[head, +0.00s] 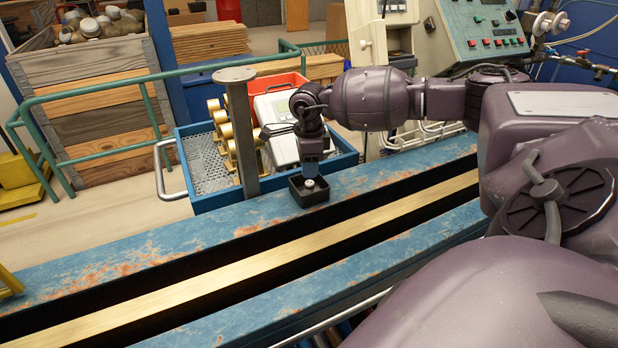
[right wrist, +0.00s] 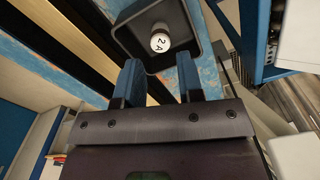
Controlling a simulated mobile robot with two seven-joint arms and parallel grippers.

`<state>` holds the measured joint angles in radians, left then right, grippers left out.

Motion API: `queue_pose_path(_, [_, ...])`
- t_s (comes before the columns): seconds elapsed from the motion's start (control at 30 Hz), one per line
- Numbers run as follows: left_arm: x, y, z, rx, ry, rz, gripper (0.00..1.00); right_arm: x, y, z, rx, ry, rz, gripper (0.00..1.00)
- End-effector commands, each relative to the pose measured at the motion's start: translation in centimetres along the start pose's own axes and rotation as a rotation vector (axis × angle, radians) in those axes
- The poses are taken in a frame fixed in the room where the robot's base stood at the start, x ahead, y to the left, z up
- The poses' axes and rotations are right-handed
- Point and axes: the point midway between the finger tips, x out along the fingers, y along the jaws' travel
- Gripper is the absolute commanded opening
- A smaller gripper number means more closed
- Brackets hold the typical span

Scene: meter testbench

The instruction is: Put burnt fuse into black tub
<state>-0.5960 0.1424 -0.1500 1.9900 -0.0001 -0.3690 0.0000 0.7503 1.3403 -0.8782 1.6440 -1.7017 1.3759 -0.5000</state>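The small square black tub (head: 311,199) stands on the blue, rust-worn bench rail. The fuse (head: 309,183), a pale short cylinder, is inside it. In the right wrist view the fuse (right wrist: 160,38) shows end-on with the mark "2 A", within the tub (right wrist: 196,22). It looks upright, and no burn mark can be made out. My right gripper (head: 311,172) is right above the tub, pointing down. In the right wrist view its two blue fingers (right wrist: 159,62) are apart with nothing between them, and the fuse is beyond their tips. My left gripper is not in view.
A grey post (head: 241,130) stands left of the tub. Behind is a blue tray (head: 206,203) with brass parts and a pale meter (head: 283,150). A green railing (head: 115,86) and a control panel (head: 484,30) are farther back. The rail left of the post is clear.

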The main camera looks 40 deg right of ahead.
Motion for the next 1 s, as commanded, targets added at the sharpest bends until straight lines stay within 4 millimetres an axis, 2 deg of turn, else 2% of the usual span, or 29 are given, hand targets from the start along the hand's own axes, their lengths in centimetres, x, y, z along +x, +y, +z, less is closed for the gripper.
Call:
queue_pose_path(0.03, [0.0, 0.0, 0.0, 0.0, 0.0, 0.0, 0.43, -1.1, -0.1, 0.0, -0.001, 0.0, -0.004, 0.35])
queue_pose_path(0.2, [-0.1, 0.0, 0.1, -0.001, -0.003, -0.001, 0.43, -3.9, -0.1, 0.0, 0.0, 0.0, -0.002, 0.35])
queue_pose_path(0.4, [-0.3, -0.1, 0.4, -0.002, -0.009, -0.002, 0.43, -5.5, 0.0, 0.0, -0.001, 0.001, 0.0, 0.35])
queue_pose_path(1.0, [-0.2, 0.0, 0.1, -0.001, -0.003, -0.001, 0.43, -5.9, 0.0, 0.0, -0.001, 0.0, 0.001, 0.35])
